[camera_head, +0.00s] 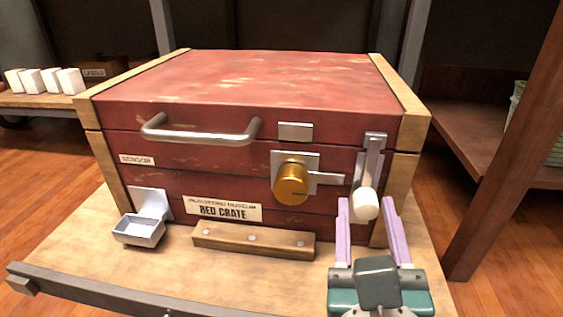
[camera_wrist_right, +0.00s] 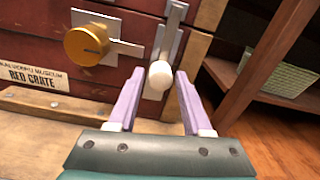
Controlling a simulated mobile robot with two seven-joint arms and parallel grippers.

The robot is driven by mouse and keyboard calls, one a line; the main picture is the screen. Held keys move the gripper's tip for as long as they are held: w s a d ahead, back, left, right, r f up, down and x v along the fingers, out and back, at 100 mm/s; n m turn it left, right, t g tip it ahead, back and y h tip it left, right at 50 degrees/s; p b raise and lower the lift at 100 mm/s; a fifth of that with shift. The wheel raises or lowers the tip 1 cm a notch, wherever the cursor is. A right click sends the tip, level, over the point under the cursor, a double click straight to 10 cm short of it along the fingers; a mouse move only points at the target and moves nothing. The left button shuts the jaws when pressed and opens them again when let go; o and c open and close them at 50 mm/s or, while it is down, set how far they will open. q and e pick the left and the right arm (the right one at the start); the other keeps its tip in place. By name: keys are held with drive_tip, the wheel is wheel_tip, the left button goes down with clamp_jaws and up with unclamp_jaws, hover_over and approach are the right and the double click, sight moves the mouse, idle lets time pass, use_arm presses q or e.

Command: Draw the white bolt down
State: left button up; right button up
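The white bolt (camera_head: 366,204) is a rounded white knob at the lower end of a grey metal slide plate (camera_head: 371,158) on the right front of the red crate (camera_head: 250,80). It also shows in the right wrist view (camera_wrist_right: 160,76). My right gripper (camera_head: 366,203) is open, with its lilac fingers on either side of the knob. In the wrist view the fingertips (camera_wrist_right: 158,80) flank the knob with a gap at each side; contact is not clear. My left gripper is not in view.
A brass dial (camera_head: 291,184) with a grey latch bar sits left of the bolt. A metal handle (camera_head: 203,133), a small tray (camera_head: 140,230) and a wooden block (camera_head: 253,241) are on or before the crate front. A dark rail (camera_head: 95,293) edges the table. A wooden shelf (camera_head: 470,130) stands right.

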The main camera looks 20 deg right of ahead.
clamp_jaws()
drive_tip(key=shift+f, duration=0.15)
idle(0.9)
